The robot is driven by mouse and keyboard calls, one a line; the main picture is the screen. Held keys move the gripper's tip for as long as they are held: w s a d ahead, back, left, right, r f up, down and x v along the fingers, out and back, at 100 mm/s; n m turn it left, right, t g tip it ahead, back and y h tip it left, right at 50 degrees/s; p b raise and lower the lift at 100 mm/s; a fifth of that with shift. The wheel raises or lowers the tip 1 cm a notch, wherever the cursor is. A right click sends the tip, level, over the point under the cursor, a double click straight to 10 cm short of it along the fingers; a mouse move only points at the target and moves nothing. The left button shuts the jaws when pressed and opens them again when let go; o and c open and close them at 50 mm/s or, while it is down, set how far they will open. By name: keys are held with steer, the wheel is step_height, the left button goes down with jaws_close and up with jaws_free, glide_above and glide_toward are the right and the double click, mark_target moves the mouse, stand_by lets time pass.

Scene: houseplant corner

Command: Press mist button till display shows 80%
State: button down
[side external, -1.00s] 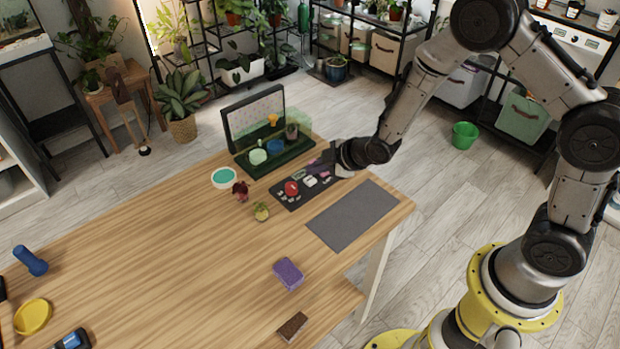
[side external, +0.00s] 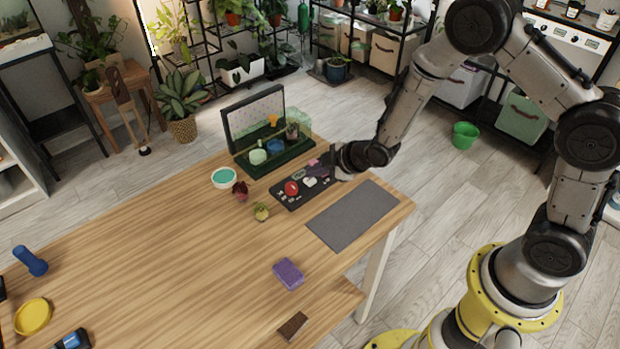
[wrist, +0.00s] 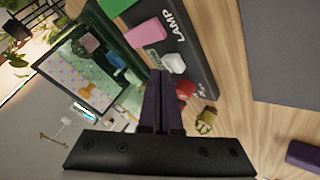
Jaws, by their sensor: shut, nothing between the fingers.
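A dark control panel (side external: 290,196) lies on the table in front of the small terrarium. It carries a red button (side external: 291,188), a white button (side external: 310,182) and a pink piece. In the wrist view the panel (wrist: 203,62) shows the word LAMP, with the pink button (wrist: 147,32), the white button (wrist: 172,62) and the red button (wrist: 186,90). I cannot read a MIST label or any percentage. My gripper (side external: 326,166) is over the panel's right end, its fingers (wrist: 160,74) together and empty. They hide part of the panel; I cannot tell whether they touch it.
The terrarium (side external: 275,160) with its upright back panel stands just behind the controls. A grey mat (side external: 353,216) lies to the right. A teal-topped white dish (side external: 225,177) and two small plants are to the left. A purple sponge (side external: 288,273) lies nearer; the table's middle is clear.

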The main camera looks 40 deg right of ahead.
mark_target(315, 180)
steer(key=shift+f, duration=0.55)
stand_by(0.4)
steer(key=shift+r, duration=0.95)
steer(key=shift+r, duration=2.5)
steer(key=shift+r, duration=0.1)
